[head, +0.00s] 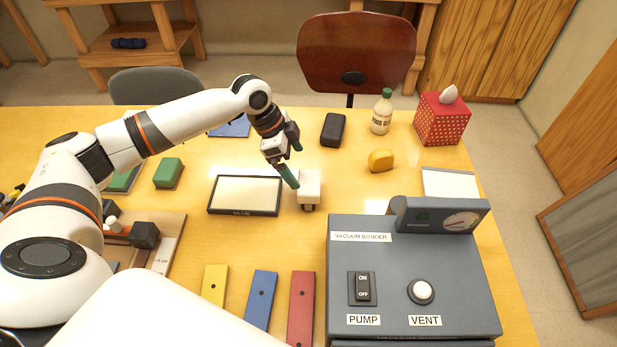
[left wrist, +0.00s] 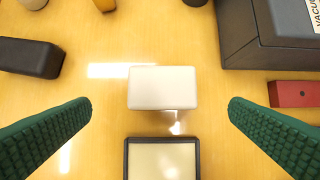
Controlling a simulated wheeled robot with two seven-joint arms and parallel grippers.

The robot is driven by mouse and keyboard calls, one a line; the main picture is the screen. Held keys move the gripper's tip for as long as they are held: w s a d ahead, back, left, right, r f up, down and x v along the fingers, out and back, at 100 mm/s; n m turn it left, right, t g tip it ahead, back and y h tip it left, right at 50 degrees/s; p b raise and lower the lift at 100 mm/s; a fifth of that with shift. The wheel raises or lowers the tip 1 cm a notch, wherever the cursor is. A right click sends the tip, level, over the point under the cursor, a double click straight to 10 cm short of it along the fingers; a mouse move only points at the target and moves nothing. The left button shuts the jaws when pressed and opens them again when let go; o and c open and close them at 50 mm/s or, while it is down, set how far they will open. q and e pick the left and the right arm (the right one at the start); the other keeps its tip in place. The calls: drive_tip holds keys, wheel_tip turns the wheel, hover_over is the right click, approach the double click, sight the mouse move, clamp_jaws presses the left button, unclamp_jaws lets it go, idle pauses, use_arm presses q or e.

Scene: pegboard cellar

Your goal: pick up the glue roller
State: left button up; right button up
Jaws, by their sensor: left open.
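A white block-like thing with a small dark part at its front, which looks like the glue roller (head: 310,185), stands on the table just right of the black-framed tray. In the left wrist view the white block (left wrist: 162,87) shows as a plain white rounded rectangle between the fingers. My left gripper (head: 295,168) is open with green ribbed fingers, above and beside the white block. In the left wrist view the fingers are spread well clear of it on both sides, and nothing is held. My right gripper is not in view.
The black-framed tray (head: 245,192) lies close to the white block. A dark case (head: 333,129), a yellow rounded thing (head: 381,160) and a glue bottle (head: 382,112) stand behind. The grey vacuum bonder (head: 410,275) fills the front right. Coloured strips (head: 260,300) lie in front.

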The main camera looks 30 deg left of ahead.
sight(308, 181)
use_arm(q)
drive_tip(key=x, duration=0.3)
drive_tip(key=p+x, duration=0.1)
drive_tip(key=x, duration=0.1)
drive_tip(key=shift+s+d+r, duration=0.1)
drive_tip(key=shift+s+d, duration=0.1)
drive_tip(key=shift+s, duration=0.05)
drive_tip(key=shift+w+d+f+p, duration=0.15)
drive_tip(key=shift+w+f+p, duration=0.15)
drive_tip(key=shift+f, duration=0.35)
drive_tip(key=p+x, duration=0.1)
drive_tip(key=x, duration=0.2)
drive_tip(key=shift+d+f, duration=0.2)
drive_tip(key=shift+f, duration=0.4)
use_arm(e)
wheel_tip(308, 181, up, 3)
use_arm(q)
drive_tip(key=shift+c, duration=0.2)
drive_tip(key=c, duration=1.1)
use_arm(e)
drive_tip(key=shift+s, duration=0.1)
use_arm(q)
drive_tip(key=shift+r, duration=0.15)
